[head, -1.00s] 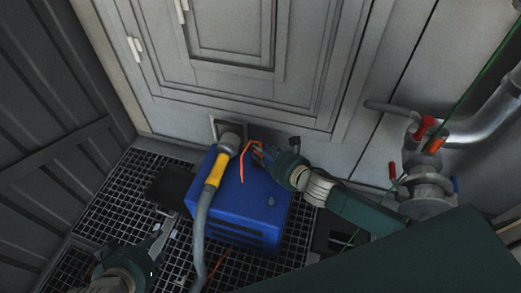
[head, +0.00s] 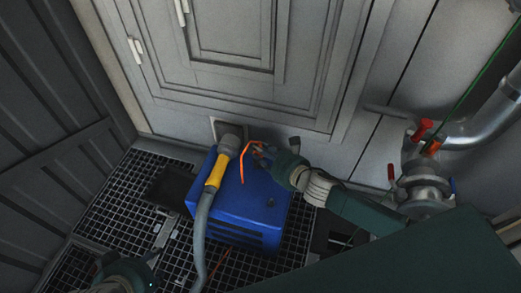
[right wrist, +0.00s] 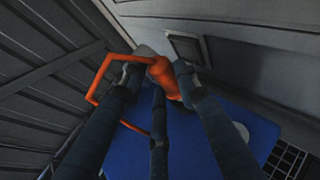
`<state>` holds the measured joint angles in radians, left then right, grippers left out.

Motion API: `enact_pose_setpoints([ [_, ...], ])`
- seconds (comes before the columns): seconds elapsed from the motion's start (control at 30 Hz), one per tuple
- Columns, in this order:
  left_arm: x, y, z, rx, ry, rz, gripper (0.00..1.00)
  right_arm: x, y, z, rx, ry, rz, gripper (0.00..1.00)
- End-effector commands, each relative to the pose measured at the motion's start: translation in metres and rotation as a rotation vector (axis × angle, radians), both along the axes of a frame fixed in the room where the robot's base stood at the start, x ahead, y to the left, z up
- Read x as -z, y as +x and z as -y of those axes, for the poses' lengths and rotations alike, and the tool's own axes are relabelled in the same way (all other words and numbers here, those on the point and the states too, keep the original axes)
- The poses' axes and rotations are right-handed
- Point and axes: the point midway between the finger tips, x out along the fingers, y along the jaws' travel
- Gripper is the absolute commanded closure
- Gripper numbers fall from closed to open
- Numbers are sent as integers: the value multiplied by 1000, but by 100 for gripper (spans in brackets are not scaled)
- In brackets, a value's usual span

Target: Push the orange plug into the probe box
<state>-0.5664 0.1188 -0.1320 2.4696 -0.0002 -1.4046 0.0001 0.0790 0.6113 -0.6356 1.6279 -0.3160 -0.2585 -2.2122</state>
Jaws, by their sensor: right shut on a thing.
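The orange plug (right wrist: 163,76) is between the fingers of my right gripper (right wrist: 158,80), which is shut on it. Its thin bent orange cord loops out to the left in the right wrist view and also shows in the head view (head: 243,163). In the head view my right gripper (head: 259,151) is over the back right of a blue box (head: 235,209), which I take to be the probe box. The plug's tip and any socket are hidden, so I cannot tell whether they touch. My left gripper (head: 127,270) is at the bottom left, its fingers unclear.
A grey hose with a yellow collar (head: 215,172) lies across the blue box's left side. A small square frame (head: 225,127) is on the wall behind. A pipe and valve with red handles (head: 425,165) stand at the right. Grating floor (head: 115,215) is open at the left.

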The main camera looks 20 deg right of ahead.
Motion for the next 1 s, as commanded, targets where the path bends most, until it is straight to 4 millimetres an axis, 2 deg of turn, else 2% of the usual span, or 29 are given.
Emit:
enact_pose_setpoints([
  [1.0, 7, -39, -11, -12, 31, -152, 60, -9, 0, 0, 0, 0, 0, 96],
])
